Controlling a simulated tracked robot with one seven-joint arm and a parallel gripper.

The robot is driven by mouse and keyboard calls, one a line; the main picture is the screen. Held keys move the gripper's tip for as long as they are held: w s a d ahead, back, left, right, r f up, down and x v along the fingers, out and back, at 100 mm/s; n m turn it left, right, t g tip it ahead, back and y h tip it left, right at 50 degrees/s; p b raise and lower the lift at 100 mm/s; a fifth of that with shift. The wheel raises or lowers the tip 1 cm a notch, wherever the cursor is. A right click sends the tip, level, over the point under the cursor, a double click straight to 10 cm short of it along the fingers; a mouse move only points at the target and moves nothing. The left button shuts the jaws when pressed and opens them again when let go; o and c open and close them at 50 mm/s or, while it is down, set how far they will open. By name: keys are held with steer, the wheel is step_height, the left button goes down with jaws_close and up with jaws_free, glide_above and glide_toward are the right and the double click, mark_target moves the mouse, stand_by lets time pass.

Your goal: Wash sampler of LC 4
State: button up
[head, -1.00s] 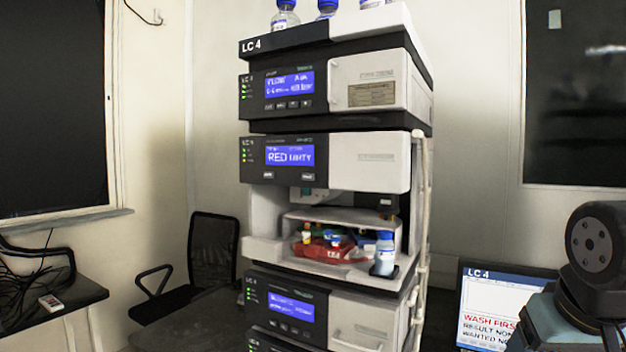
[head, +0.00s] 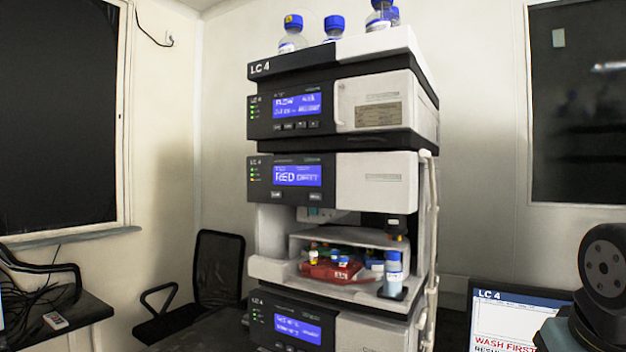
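The LC 4 stack (head: 292,65) stands in the middle of the head view, with "LC 4" on its top module. The sampler (head: 275,271) is the open bay in the middle, holding a red tray (head: 328,271) with several small vials. A blue-capped bottle (head: 393,272) stands at the bay's right front corner. The display (head: 297,176) above the bay appears to read "RED EMPTY", though the second word is blurred. A monitor (head: 500,318) at lower right shows "LC 4" and "WASH FIRST". My gripper is not in view; part of my arm shows at the right edge.
Blue-capped bottles (head: 292,36) stand on top of the stack. A black chair (head: 217,268) is behind it to the left. A dark desk (head: 70,315) with cables and a small white device (head: 55,320) is at far left.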

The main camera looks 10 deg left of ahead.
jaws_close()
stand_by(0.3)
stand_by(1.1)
